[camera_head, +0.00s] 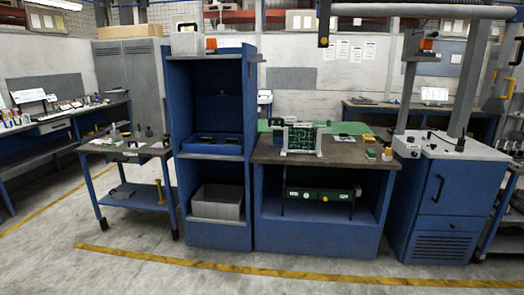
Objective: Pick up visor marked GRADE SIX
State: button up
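No visor with a readable GRADE SIX marking can be made out from here. Small dark items (219,139) lie on the middle shelf of the tall blue cabinet (178,112); they are too small to identify, and no lettering is legible. My gripper is not in view.
A workbench (262,151) right of the cabinet bears a framed green circuit board (303,138). A blue machine cabinet (448,200) stands further right, a small wheeled cart (122,148) to the left. A grey bin (217,204) sits low in the tall cabinet. The front floor is clear.

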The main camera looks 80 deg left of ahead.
aim_at(204, 140)
jog(key=u, duration=2.2)
jog(key=i+j+u, duration=0.1)
jog(key=i, duration=0.45)
jog(key=i+u, duration=0.15)
jog(key=i, duration=0.4)
jog(key=i+u, duration=0.1)
jog(key=i, duration=0.5)
jog(key=i+u, duration=0.15)
jog(key=i, duration=0.4)
jog(key=i+l+u, duration=0.1)
jog(key=i, duration=0.45)
jog(key=i+l+u, duration=0.15)
jog(key=i, duration=0.4)
jog(key=i+l+u, duration=0.1)
jog(key=i+l, duration=0.15)
jog(key=i, duration=0.3)
jog(key=k, duration=0.1)
